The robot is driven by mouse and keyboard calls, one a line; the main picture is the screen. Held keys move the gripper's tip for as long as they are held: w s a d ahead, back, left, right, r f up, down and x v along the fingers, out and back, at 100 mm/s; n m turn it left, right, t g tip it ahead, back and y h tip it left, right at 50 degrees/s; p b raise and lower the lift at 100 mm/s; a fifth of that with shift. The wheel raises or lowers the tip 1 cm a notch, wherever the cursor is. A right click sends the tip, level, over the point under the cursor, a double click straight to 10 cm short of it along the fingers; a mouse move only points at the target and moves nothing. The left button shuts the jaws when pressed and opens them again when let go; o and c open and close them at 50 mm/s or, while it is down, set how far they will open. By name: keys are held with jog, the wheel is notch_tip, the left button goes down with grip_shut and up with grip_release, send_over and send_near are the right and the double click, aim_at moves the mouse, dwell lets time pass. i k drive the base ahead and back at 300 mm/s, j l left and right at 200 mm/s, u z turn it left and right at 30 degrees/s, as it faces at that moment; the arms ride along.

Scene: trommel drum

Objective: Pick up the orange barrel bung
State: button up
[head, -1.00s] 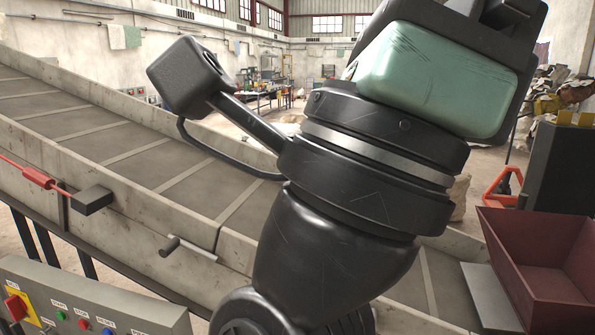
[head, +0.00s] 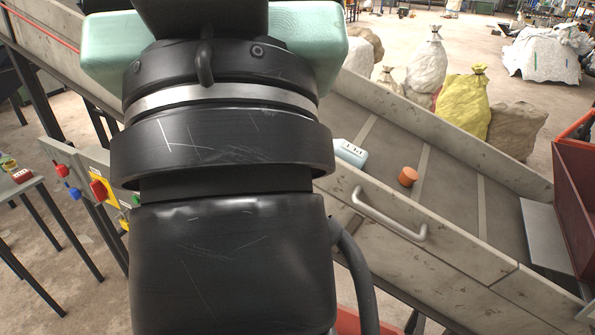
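The orange barrel bung (head: 408,177) is a small, short cylinder. It lies on the grey conveyor belt right of centre in the head view, near the belt's front side wall, and nothing hides it. My dark arm with mint-green pads fills the left and middle of the view, in front of part of the conveyor. My gripper's fingers do not show, so I cannot see whether they are open or shut.
A pale container (head: 351,152) lies on the belt left of the bung, partly hidden by my arm. A metal handle (head: 390,215) sticks out of the conveyor's front wall (head: 455,245). A dark red hopper (head: 577,205) stands at the right. Sacks (head: 463,103) stand behind.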

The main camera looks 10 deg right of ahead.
aim_at(408, 176)
jog(key=i+z, duration=0.4)
jog(key=i+j+z, duration=0.1)
jog(key=z, duration=0.25)
jog(key=i+j+z, duration=0.2)
jog(key=i+z, duration=0.2)
